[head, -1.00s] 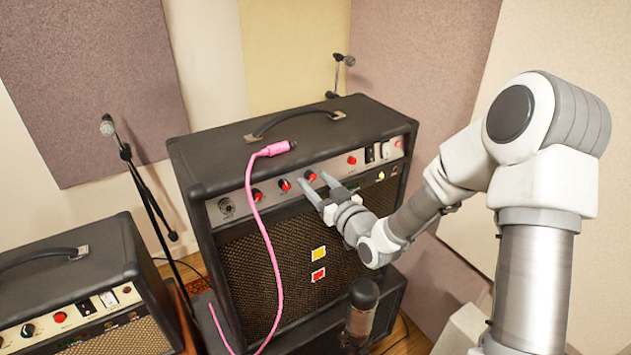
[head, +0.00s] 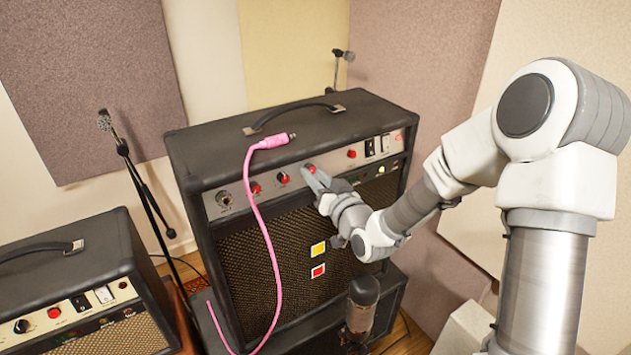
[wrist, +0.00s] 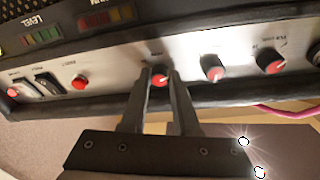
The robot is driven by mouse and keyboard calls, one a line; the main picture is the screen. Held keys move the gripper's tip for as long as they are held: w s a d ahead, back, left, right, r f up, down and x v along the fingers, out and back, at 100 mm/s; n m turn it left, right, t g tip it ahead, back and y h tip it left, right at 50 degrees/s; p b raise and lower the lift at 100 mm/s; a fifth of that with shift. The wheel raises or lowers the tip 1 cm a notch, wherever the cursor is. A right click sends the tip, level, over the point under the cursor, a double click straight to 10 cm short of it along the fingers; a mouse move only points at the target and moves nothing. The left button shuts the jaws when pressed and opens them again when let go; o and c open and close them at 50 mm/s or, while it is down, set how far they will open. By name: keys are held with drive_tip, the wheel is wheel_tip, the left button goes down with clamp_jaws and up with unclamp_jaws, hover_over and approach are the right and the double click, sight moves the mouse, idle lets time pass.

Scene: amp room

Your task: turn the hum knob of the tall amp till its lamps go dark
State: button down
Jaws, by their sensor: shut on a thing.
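The tall amp (head: 215,152) stands in the middle of the head view, with a silver panel along its upper front. My gripper (head: 315,176) reaches in from the right and is shut on a red-capped knob (head: 309,167), the rightmost of three in a row. In the wrist view my gripper (wrist: 160,72) has a finger on each side of this knob (wrist: 160,80). Its label is too small to read. Coloured lamp strips (wrist: 95,18) sit near the word LEVEL. In the head view a small lamp (head: 381,170) on the lower strip looks bright.
Two more knobs (wrist: 213,68) sit beside the held one. On its other side are a red button (wrist: 79,83) and rocker switches (wrist: 47,83). A pink cable (head: 265,225) hangs down the amp's front. A smaller amp (head: 75,260) and microphone stand (head: 145,190) are at left.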

drive_tip(key=shift+m, duration=0.7)
drive_tip(key=c, duration=0.7)
unclamp_jaws()
drive_tip(key=shift+o, duration=0.2)
drive_tip(key=shift+s, duration=0.15)
